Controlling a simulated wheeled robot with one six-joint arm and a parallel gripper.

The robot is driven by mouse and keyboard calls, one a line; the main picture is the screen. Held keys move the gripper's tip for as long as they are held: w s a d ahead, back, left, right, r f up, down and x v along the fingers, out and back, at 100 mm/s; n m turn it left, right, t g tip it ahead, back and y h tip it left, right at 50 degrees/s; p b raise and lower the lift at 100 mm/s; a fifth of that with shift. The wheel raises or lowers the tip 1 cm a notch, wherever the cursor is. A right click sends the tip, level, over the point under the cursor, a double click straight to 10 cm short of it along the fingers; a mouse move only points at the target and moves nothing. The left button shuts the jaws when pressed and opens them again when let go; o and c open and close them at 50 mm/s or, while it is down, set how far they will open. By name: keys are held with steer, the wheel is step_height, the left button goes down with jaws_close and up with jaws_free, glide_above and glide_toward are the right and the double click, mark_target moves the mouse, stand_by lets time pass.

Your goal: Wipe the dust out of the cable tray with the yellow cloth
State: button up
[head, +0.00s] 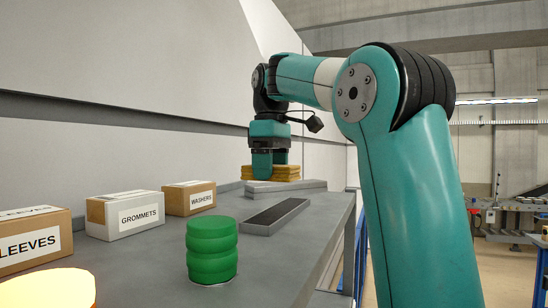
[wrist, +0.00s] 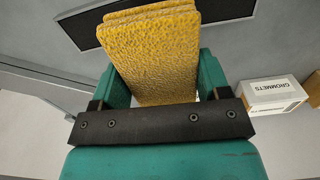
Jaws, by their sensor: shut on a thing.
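My gripper (head: 271,168) is shut on the folded yellow cloth (head: 285,172), at the far part of the grey bench. In the wrist view the cloth (wrist: 158,55) is a thick, rough-textured pad standing out between the two green fingers (wrist: 160,95). A long shallow tray (head: 302,203) with a grey rim and dark inside lies on the bench, nearer than the cloth; I take it for the cable tray. A dark, pale-edged panel (wrist: 78,28) shows behind the cloth in the wrist view. I cannot make out dust or whether the cloth touches anything.
Low flat grey pieces (head: 285,187) lie below the cloth. Boxes labelled SLEEVES (head: 33,240), GROMMETS (head: 124,214) and WASHERS (head: 189,198) line the left. A green ribbed cylinder (head: 212,250) stands near the front. An orange-yellow round object (head: 47,289) is at the lower left.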

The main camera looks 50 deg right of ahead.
steer(key=shift+r, duration=1.1)
steer(key=shift+d, duration=0.1)
